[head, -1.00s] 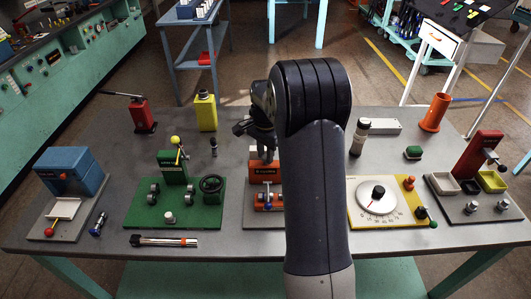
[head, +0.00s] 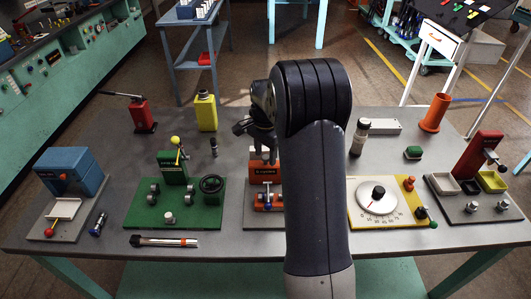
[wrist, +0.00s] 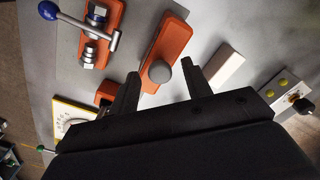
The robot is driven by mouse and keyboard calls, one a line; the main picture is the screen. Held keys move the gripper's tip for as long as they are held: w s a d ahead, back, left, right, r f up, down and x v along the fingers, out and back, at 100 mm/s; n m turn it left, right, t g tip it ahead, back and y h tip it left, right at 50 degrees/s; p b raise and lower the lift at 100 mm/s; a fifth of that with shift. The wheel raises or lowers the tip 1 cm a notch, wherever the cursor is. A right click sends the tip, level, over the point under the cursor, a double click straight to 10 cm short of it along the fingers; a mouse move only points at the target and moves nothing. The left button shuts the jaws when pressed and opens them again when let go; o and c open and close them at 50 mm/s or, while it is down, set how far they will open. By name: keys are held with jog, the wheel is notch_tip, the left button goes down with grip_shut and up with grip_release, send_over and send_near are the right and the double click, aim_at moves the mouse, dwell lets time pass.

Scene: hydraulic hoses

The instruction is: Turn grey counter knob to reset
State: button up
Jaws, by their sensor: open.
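The grey counter knob (wrist: 160,71) is a round cap on an orange housing (wrist: 164,45) in the wrist view. The orange housing also shows in the head view (head: 266,169), partly covered by my arm and gripper. My gripper (wrist: 160,74) is open in the wrist view, with one dark finger on each side of the knob. Gaps show between the knob and both fingers; I cannot tell the height of the fingertips over it. In the head view my gripper (head: 263,150) points down above the orange housing.
Beside the housing is an orange fixture with a blue-ball lever (wrist: 83,27). A green fixture with a handwheel (head: 211,187) stands left, a yellow dial plate (head: 410,205) right. A white block (wrist: 226,67) lies near one finger. The table's front strip is mostly clear.

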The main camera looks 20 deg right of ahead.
aim_at(265, 157)
notch_tip(265, 157, up, 11)
jog(key=b, duration=0.1)
jog(key=shift+f, duration=0.15)
dwell(0.3)
notch_tip(265, 157, down, 11)
jog(key=shift+r+p, duration=0.1)
jog(key=shift+p, duration=0.45)
